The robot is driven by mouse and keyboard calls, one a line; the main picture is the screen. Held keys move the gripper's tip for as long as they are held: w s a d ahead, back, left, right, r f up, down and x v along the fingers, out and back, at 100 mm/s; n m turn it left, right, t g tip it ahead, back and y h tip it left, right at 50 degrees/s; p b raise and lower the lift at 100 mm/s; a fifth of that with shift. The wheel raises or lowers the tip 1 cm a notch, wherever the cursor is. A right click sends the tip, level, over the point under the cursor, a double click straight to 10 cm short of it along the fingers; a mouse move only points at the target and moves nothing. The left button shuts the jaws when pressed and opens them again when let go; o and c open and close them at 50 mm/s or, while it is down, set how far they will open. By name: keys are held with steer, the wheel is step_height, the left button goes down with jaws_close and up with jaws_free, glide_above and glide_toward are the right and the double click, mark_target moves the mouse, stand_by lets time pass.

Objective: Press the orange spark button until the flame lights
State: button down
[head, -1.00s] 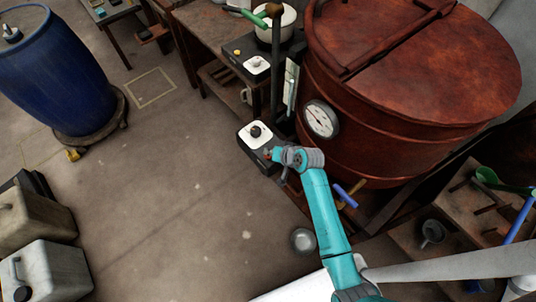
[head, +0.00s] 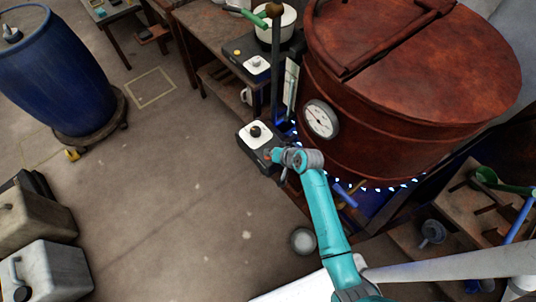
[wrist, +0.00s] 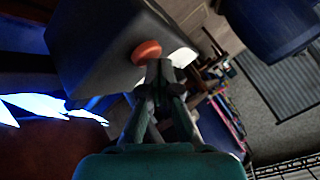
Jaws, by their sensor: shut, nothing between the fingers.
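The orange spark button (wrist: 147,51) sticks out from the side of a dark control box (wrist: 98,45) in the wrist view. In the head view the box (head: 246,144) has a white plate with a black knob (head: 255,131). My gripper (wrist: 158,72) is shut and empty, its tips at the button; I cannot tell for sure whether they touch it. In the head view my gripper (head: 274,155) is beside the box. Blue-white flames (wrist: 45,108) burn in the wrist view, and a ring of them (head: 378,186) shows under the copper vat (head: 400,90).
A round gauge (head: 321,119) is on the vat's side. A blue valve handle (head: 345,195) lies just right of my arm. A blue barrel (head: 50,70) stands at the far left, with jerrycans (head: 48,270) below it. The floor between is clear.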

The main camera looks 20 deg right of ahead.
stand_by(0.5)
steer(key=shift+r, duration=0.75)
steer(key=shift+r, duration=2.5)
